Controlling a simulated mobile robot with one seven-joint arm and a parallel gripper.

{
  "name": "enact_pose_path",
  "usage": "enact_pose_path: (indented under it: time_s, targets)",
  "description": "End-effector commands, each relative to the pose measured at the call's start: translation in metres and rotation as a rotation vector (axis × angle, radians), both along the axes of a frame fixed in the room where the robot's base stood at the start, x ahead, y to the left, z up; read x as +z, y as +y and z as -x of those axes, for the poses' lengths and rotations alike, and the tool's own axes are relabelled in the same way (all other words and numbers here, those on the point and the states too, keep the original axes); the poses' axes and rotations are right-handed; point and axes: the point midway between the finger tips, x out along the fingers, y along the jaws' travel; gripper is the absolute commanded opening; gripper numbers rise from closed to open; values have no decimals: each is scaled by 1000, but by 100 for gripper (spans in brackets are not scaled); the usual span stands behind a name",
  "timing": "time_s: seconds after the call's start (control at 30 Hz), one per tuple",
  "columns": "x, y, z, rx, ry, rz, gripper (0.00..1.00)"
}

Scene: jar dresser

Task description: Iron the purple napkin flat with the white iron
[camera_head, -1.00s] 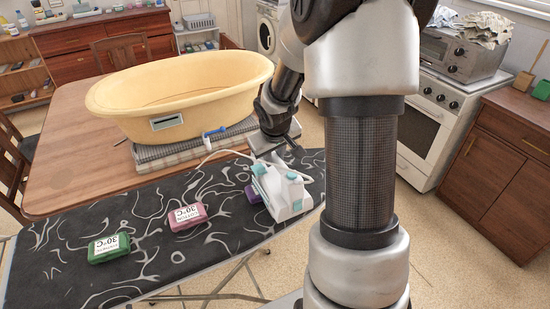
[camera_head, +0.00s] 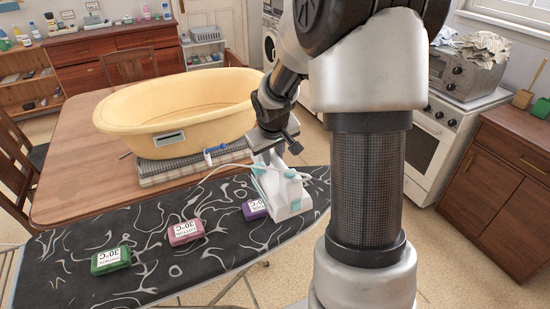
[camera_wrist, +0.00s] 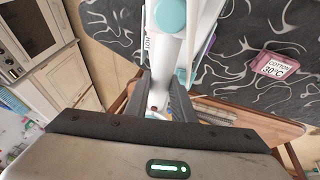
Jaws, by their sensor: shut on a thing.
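The white iron (camera_head: 291,200) with teal parts is at the right part of the black, white-patterned ironing board (camera_head: 150,245). My gripper (camera_head: 268,153) is shut on its upper end from above. In the wrist view the fingers (camera_wrist: 165,100) close around a white part of the iron (camera_wrist: 175,48). I cannot tell whether the iron touches the board. The purple napkin (camera_head: 254,209) is a small folded block with a white label, just left of the iron and partly hidden behind it.
A pink folded cloth (camera_head: 185,231) and a green one (camera_head: 110,260), both labelled 30°C, lie left on the board. A pale cord (camera_head: 215,172) runs left from the iron.

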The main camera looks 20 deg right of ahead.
Motion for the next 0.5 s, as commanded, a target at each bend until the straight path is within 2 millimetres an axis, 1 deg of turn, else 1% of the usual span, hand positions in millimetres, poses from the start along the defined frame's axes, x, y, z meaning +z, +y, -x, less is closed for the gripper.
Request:
enact_pose_path:
  time_s: [0.03,0.37,0.5]
  targets:
    - [4,0,-2,0,-6,2,0]
    - [5,0,-2,1,-6,1,0]
    - [12,0,-2,1,-7,2,0]
